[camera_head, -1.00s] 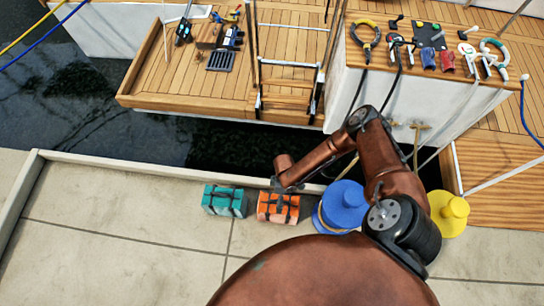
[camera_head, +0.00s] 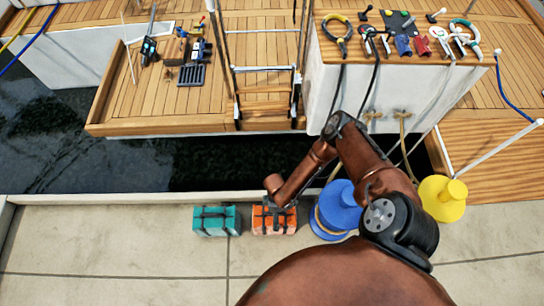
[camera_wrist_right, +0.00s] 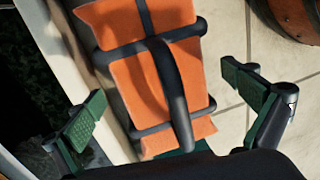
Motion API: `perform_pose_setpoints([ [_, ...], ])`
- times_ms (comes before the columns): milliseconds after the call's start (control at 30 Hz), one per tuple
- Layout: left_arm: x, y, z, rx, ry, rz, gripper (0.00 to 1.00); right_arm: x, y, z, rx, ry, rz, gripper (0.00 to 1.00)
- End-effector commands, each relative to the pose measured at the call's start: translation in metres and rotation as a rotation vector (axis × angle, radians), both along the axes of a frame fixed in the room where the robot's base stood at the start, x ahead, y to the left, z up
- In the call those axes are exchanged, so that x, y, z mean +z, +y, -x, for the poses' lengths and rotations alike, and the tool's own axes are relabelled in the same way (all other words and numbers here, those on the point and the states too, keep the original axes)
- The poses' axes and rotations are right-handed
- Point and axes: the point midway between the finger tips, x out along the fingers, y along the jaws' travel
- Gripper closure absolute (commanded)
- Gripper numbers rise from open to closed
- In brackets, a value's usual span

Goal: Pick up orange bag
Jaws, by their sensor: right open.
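The orange bag (camera_head: 262,221) with dark straps sits on the concrete dock near its raised edge. My right arm reaches over it, and its gripper hides part of the bag in the head view. In the right wrist view the orange bag (camera_wrist_right: 140,75) lies ahead of my right gripper (camera_wrist_right: 165,115), its black handle running between the fingers. The green-padded fingers are spread wide on either side of the bag, with no clear contact. My left gripper is not in view.
A teal bag (camera_head: 217,220) stands just left of the orange one. A blue bollard (camera_head: 341,207) with rope is close on the right, a yellow bollard (camera_head: 443,198) further right. The dock edge (camera_head: 120,199) borders dark water behind the bags.

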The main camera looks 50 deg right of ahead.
Motion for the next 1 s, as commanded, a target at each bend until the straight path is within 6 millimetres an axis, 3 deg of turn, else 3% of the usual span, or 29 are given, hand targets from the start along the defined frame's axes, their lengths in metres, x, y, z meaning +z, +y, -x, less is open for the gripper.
perform_pose_setpoints([
  [267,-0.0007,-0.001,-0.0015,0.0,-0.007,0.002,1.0,-0.0003,0.0004,-0.0006,0.001,-0.002,0.0,0.01],
  [1000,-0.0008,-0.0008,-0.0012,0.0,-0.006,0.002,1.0,-0.001,-0.0026,-0.0017,0.0,-0.003,0.005,0.52],
])
